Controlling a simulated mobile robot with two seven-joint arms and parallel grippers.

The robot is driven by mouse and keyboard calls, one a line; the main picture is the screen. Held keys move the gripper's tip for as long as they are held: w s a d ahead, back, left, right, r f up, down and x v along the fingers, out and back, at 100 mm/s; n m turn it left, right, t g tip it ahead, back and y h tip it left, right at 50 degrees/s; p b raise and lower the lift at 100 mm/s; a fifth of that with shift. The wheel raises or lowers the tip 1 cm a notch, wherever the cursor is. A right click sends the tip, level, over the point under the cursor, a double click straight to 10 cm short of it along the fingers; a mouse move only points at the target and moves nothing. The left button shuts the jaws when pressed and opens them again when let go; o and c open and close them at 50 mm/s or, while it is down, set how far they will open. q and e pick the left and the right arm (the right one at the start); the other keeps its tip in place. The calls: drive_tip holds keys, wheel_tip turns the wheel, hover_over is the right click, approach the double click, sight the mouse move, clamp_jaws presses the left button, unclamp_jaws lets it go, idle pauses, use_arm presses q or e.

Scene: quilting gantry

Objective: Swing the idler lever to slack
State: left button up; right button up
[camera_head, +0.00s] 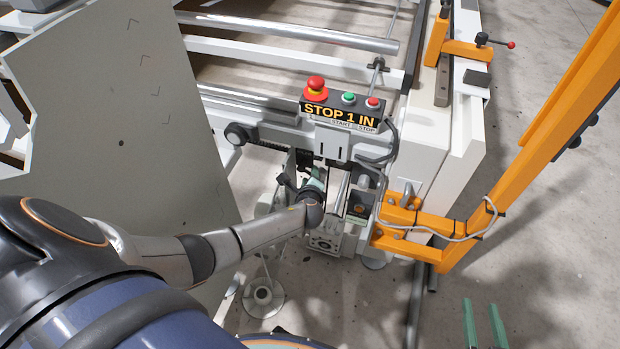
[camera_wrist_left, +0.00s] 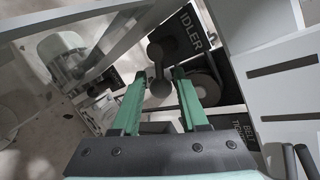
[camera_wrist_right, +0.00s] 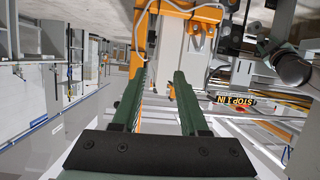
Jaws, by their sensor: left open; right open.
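The idler lever (camera_wrist_left: 158,67) is a dark bar with a round knob at its lower end in the left wrist view. It shows beside a black plate marked IDLER (camera_wrist_left: 189,34). My left gripper (camera_wrist_left: 160,76) has its green fingers open, one on each side of the lever; I cannot tell if either touches it. In the head view my left gripper (camera_head: 315,182) is low under the control box, and my arm hides much of the lever area. My right gripper (camera_head: 484,325) is open and empty above the floor at the lower right; its fingers also show in the right wrist view (camera_wrist_right: 164,78).
A control box (camera_head: 340,114) with a red stop button (camera_head: 316,86) sits above the left gripper. A black plate starting with BELT (camera_wrist_left: 239,129) is near the lever. An orange frame (camera_head: 540,130) stands at right, and a large grey panel (camera_head: 120,110) at left.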

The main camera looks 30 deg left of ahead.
use_arm(q)
drive_tip(key=shift+r, duration=0.1)
drive_tip(key=p+v, duration=0.5)
drive_tip(key=v, duration=0.7)
drive_tip(key=shift+s+d, duration=0.2)
use_arm(e)
drive_tip(key=s+f+m+g, duration=0.1)
drive_tip(key=s+f+g, duration=0.3)
drive_tip(key=s+f, duration=0.1)
drive_tip(key=shift+s+a+f+h, duration=0.3)
drive_tip(key=shift+a+f, duration=0.1)
drive_tip(key=shift+a, duration=0.05)
